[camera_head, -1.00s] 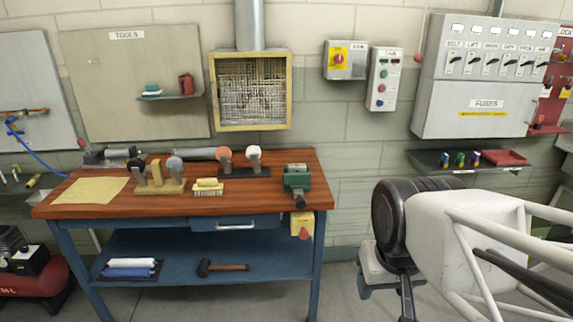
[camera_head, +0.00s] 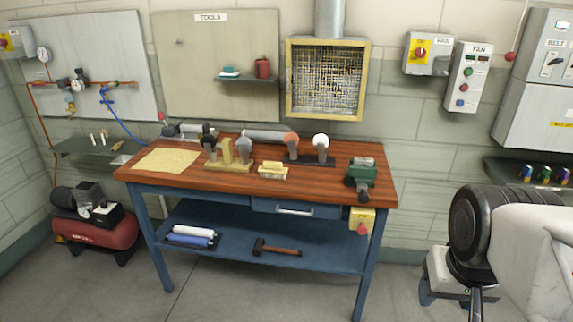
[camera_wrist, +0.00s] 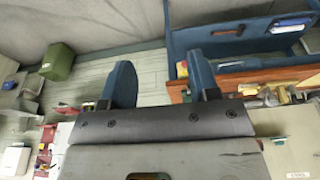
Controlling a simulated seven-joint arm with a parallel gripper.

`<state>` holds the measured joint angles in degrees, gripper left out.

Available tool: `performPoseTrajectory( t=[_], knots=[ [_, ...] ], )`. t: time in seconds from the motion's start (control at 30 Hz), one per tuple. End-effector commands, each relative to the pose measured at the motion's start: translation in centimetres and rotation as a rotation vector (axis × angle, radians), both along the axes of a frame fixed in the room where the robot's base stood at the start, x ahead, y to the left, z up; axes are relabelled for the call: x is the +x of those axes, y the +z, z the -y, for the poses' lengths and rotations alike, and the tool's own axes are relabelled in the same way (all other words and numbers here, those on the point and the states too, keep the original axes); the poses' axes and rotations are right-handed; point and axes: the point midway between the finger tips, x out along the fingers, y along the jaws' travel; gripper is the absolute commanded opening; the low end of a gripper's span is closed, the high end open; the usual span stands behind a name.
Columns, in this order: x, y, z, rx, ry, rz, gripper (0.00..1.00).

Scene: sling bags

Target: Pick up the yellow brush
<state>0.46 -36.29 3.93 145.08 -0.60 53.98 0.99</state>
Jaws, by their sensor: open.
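The yellow brush (camera_head: 272,170) lies on the wooden top of the workbench (camera_head: 340,178), near its front middle, with pale bristles facing down. In the head view it stands clear of the tools around it. My gripper (camera_wrist: 157,62) shows in the wrist view with its two blue fingers wide apart and nothing between them. It is away from the brush, and I cannot make out the brush for certain in the wrist view. My gripper is not in the head view.
A wooden holder with upright tools (camera_head: 228,158) stands left of the brush. A dark rack with round-headed tools (camera_head: 310,155) is behind it to the right. A green vise (camera_head: 361,173) sits at the right end. A yellow sheet (camera_head: 166,160) lies at the left.

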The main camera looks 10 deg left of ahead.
Motion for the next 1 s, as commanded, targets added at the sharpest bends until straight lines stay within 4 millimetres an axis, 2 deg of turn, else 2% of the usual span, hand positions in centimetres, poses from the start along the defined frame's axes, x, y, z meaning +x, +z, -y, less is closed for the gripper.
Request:
performPoseTrajectory(
  t=[0.07, 0.2, 0.5, 0.67, 0.87, 1.0],
  knots=[
    [0.0, 0.0, 0.0, 0.000, 0.000, 0.000, 0.55],
    [0.0, 0.0, 0.0, 0.000, 0.000, 0.000, 0.77],
    [0.1, 0.0, 0.0, 0.000, -0.001, 0.000, 0.77],
    [0.7, 0.4, -0.1, 0.004, -0.014, -0.002, 0.77],
    [3.2, 1.7, -0.6, 0.019, -0.062, -0.010, 0.77],
    [6.0, 2.9, -1.2, 0.035, -0.118, -0.021, 0.77]
  ],
)
